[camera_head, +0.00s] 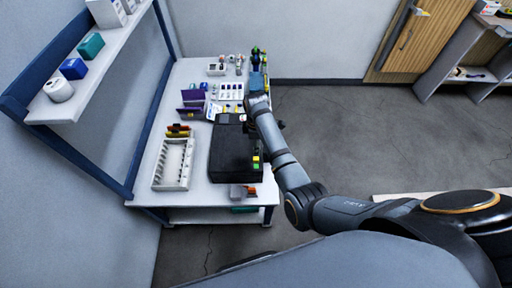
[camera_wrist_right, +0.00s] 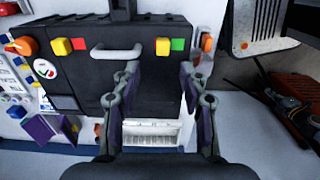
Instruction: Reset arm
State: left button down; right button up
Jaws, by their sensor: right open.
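My right arm reaches in from the right in the head view, and its wrist is over the right edge of the white workbench (camera_head: 200,78). My right gripper (camera_wrist_right: 158,78) is open, with its two dark fingers apart and nothing between them. Beyond the fingers in the right wrist view is a black case (camera_wrist_right: 155,37) with a pale handle (camera_wrist_right: 117,52) and coloured blocks. The case also shows on the bench in the head view (camera_head: 228,160). The fingers look to be above the case; I cannot tell the gap. My left gripper is not in view.
A white slotted rack (camera_head: 173,165) stands left of the case. Purple holders (camera_head: 192,97) and small bottles are farther back. A wall shelf (camera_head: 95,60) with boxes hangs at the left. The floor (camera_head: 340,130) right of the bench is clear.

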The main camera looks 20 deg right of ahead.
dwell(0.4)
jog(key=s+d+f+m+t, duration=0.1)
jog(key=s+d+f+m, duration=0.1)
jog(key=s+d+m, duration=0.3)
jog(key=s+d+r+m+t, duration=0.1)
jog(key=s+d+r+m, duration=0.1)
jog(key=s+r+m, duration=0.5)
jog(key=s+d+r+m+t, duration=0.2)
jog(key=s+r, duration=0.1)
jog(key=s, duration=0.8)
jog(key=s+d+f+g+h, duration=0.1)
jog(key=s+f, duration=0.1)
jog(key=f, duration=1.3)
jog(key=s+d+f+g, duration=0.1)
jog(key=d+f, duration=0.1)
jog(key=f, duration=1.3)
jog(key=s+f, duration=1.3)
jog(key=s, duration=0.4)
jog(key=shift+s+d+f+g, duration=0.25)
jog(key=shift+s+g, duration=0.1)
jog(key=shift+g, duration=0.05)
